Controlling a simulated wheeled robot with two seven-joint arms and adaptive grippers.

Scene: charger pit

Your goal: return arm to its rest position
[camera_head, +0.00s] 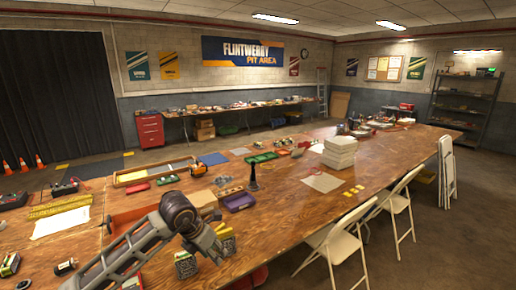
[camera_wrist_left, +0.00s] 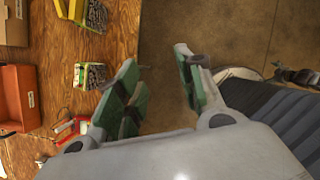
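My left arm reaches over the near edge of the long wooden table (camera_head: 290,205) in the head view. My left gripper (camera_head: 213,252) is at the arm's end, close to small yellow and dark patterned boxes (camera_head: 186,266). In the left wrist view my left gripper (camera_wrist_left: 160,88) has its two green-padded fingers spread. The gap between them is empty, with bare floor behind it. A patterned box (camera_wrist_left: 90,76) stands on the table to the left of the fingers, apart from them. My right gripper is not visible in either view.
An orange-red bin (camera_wrist_left: 16,98) and a cardboard box (camera_wrist_left: 14,22) are on the table left of the gripper. A purple bin (camera_head: 240,202), a black stand (camera_head: 253,178) and a white stack (camera_head: 340,150) lie farther off. White folding chairs (camera_head: 340,240) line the right edge.

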